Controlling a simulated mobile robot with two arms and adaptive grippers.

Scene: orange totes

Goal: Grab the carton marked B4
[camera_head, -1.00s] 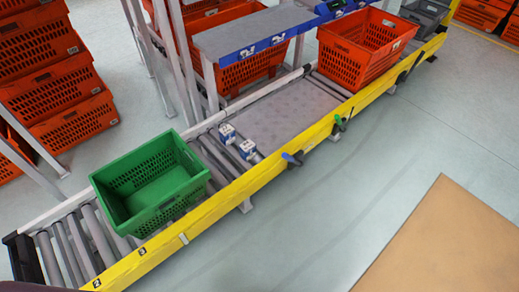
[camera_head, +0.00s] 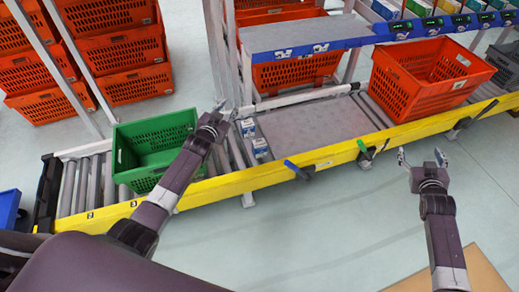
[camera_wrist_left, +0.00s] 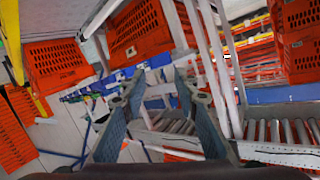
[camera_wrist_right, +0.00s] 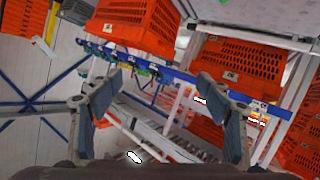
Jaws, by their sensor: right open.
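Two small white and blue cartons, a far one (camera_head: 248,127) and a near one (camera_head: 260,147), stand on the conveyor between the green tote and the grey plate. Their markings are too small to read, so I cannot tell which is B4. My left gripper (camera_head: 219,112) is in the air, left of the far carton in the head view. Its fingers are apart and empty in the left wrist view (camera_wrist_left: 160,105). My right gripper (camera_head: 422,158) is open and empty, in front of the conveyor at the right; its spread fingers also show in the right wrist view (camera_wrist_right: 165,105).
A green tote (camera_head: 190,125) sits on the rollers, partly behind my left arm. An orange tote (camera_head: 400,103) stands on the conveyor at the right. A yellow rail (camera_head: 225,187) with blue and green levers runs along the front. A shelf (camera_head: 290,36) overhangs the back.

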